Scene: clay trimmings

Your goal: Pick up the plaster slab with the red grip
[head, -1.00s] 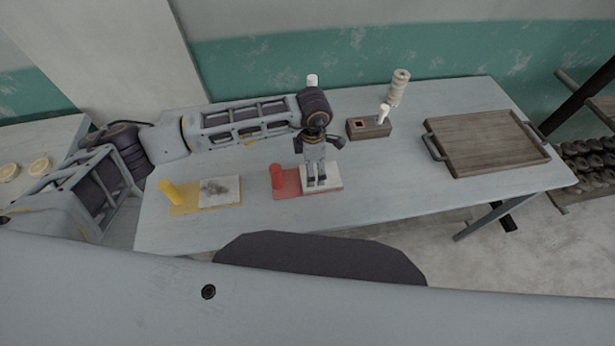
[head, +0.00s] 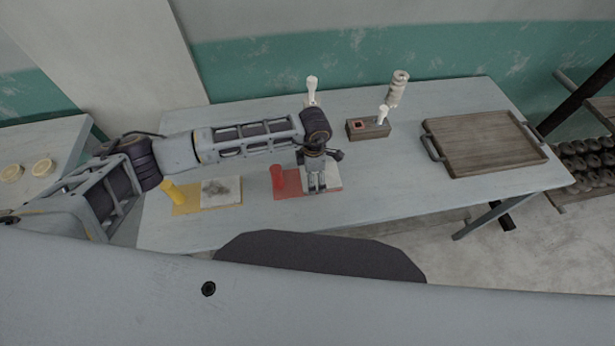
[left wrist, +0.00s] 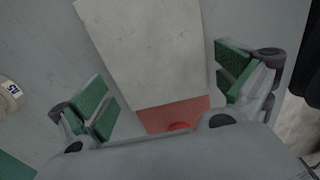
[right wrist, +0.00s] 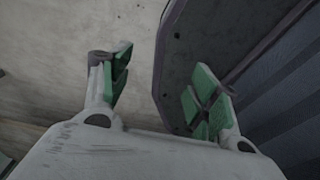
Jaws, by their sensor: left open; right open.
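The plaster slab with the red grip lies flat on the table. Its red grip (head: 278,178) stands upright at the left end of a red board, and the pale slab (head: 333,174) covers the right part. My left gripper (head: 317,190) is over the pale slab, partly hiding it. In the left wrist view the slab (left wrist: 148,50) and the red board (left wrist: 172,112) lie between the open green-padded fingers of my left gripper (left wrist: 165,85); contact cannot be told. My right gripper (right wrist: 160,90) is open and empty, away from the table top.
A similar slab with a yellow grip (head: 176,194) lies left. A wooden block (head: 368,130) with a white-handled tool stands behind right. A wooden tray (head: 482,143) with handles is at right. Bare table lies between slab and tray.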

